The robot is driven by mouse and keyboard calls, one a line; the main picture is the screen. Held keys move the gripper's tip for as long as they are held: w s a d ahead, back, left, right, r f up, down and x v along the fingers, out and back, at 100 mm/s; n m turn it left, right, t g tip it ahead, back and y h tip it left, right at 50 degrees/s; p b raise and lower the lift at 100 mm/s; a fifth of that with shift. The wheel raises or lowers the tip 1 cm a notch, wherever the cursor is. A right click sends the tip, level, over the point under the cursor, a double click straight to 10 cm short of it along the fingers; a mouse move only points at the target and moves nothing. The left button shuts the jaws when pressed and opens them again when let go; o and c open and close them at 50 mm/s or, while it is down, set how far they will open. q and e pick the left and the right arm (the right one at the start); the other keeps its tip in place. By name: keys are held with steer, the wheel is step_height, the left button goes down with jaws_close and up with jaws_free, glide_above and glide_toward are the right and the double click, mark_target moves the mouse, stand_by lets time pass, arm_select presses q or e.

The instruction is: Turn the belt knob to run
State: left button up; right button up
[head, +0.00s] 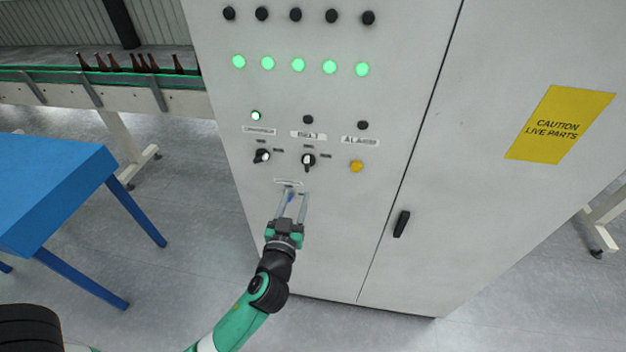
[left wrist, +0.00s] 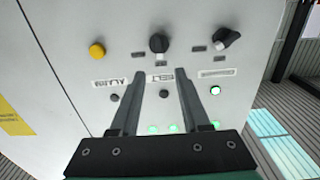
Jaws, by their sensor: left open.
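The belt knob (head: 308,160) is a black rotary knob with a pale mark, under the BELT label (head: 308,134) on the grey cabinet. In the left wrist view the panel appears inverted, and the belt knob (left wrist: 158,42) is upper centre, beyond the fingertips. My left gripper (head: 296,191) is open and empty, just below the belt knob and slightly left of it in the head view. Its two fingers (left wrist: 162,75) show apart in the wrist view and do not touch the knob. The belt lamp (head: 308,119) is dark. My right gripper is not in view.
A similar knob (head: 262,156) is left of the belt knob, with a lit green lamp (head: 255,115) above. A yellow button (head: 356,166) is on the right. The cabinet handle (head: 401,224) protrudes. A blue table (head: 60,185) and bottle conveyor (head: 110,95) stand left.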

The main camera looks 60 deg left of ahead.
mark_target(306, 163)
arm_select(q)
steer(key=p+x, duration=0.1)
steer(key=x, duration=1.1)
steer(key=shift+r+p, duration=0.15)
steer(key=shift+p, duration=0.25)
steer(key=shift+d, duration=0.1)
jaws_close()
